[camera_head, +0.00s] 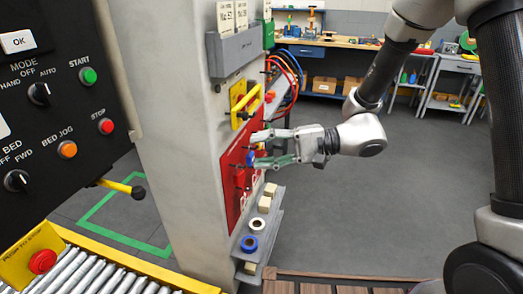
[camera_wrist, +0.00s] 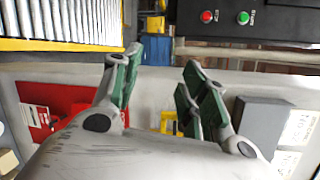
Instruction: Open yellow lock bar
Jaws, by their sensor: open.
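The yellow lock bar (camera_head: 246,103) is a slanted yellow handle on a yellow plate. It is mounted on the side of the pale machine column, above a red panel (camera_head: 232,178). In the wrist view a yellow part that looks like the lock bar (camera_wrist: 170,123) shows between the bases of my fingers, partly hidden by my gripper body. My gripper (camera_head: 256,149) is open, with its fingers apart and green pads inside. In the head view it is lower than the lock bar, in front of the red panel. The wrist view shows nothing between the fingertips (camera_wrist: 162,58).
A grey box (camera_head: 235,52) with labels is above the lock bar, with red and blue hoses (camera_head: 289,68) beside it. A small shelf (camera_head: 272,222) holding rings and blocks juts out below. A control panel (camera_head: 60,110) is at left. Open floor (camera_head: 330,220) lies right of the column.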

